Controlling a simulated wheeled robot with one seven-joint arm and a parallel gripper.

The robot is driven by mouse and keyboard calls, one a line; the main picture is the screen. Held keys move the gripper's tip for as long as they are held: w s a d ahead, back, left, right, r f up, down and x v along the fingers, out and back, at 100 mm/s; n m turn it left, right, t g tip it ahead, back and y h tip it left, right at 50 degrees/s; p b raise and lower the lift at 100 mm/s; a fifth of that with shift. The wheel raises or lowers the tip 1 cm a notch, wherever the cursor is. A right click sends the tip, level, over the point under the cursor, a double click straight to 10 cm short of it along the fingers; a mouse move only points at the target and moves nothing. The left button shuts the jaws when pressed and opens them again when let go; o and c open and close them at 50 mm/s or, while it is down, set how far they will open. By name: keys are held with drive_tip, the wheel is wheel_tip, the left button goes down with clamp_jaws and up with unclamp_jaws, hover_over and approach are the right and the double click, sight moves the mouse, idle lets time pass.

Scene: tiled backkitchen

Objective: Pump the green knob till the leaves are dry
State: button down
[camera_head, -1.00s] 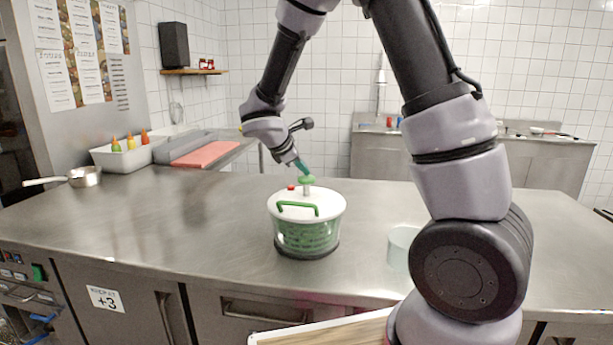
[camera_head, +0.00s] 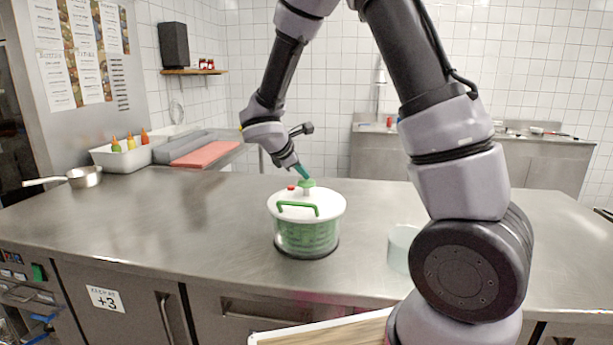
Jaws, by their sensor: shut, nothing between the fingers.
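A salad spinner with a white lid (camera_head: 322,209) and a clear bowl (camera_head: 306,240) stands upright on the steel counter. Green leaves show blurred through the bowl wall. The green knob (camera_head: 306,183) stands on top of the lid, on a short stem. A green handle (camera_head: 298,206) and a small red button (camera_head: 291,187) are also on the lid. My gripper (camera_head: 303,175) is shut and empty, pointing down at the knob from the upper left. Its tips appear to touch the knob's top.
A clear container (camera_head: 400,247) stands at right, partly behind my arm. A saucepan (camera_head: 84,177), a white bin (camera_head: 118,160) of bottles and a red board (camera_head: 205,154) are at the back left.

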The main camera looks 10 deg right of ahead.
sight(303, 182)
drive_tip(key=shift+f, duration=0.65)
idle(0.4)
drive_tip(key=shift+r, duration=2.15)
wheel_tip(303, 182, up, 5)
drive_tip(key=shift+r, duration=0.1)
idle(2.1)
